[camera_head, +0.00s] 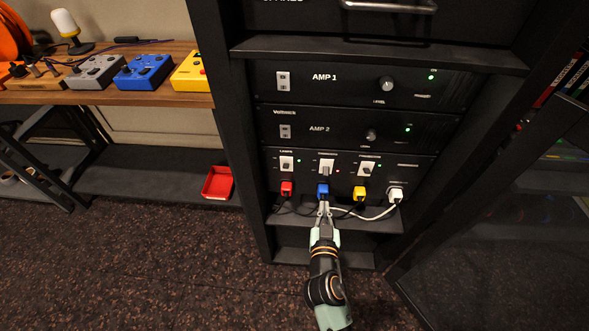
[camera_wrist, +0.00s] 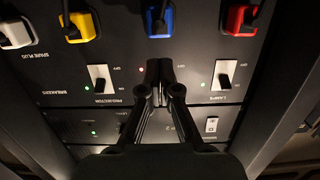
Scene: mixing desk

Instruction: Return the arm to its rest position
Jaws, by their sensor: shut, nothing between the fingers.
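My gripper (camera_head: 325,206) reaches up toward the lower rack panel, with its fingers just below the blue plug (camera_head: 323,190) in the head view. In the wrist view the two fingertips (camera_wrist: 159,68) are together, with nothing between them, over the middle breaker switch, which they largely hide. Contact with the panel cannot be told. In the head view the middle switch (camera_head: 326,166) has a red light beside it. The lamps switch (camera_head: 286,163) and the projection switch (camera_head: 368,169) have green lights. Both outer switches also show in the wrist view, clear of the fingers.
Red (camera_head: 286,188), yellow (camera_head: 360,193) and white (camera_head: 396,195) plugs with cables flank the blue one. A rack shelf (camera_head: 375,222) juts out below. AMP 1 (camera_head: 345,80) and AMP 2 (camera_head: 340,130) sit above. Open carpet (camera_head: 150,260) lies at the left front.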

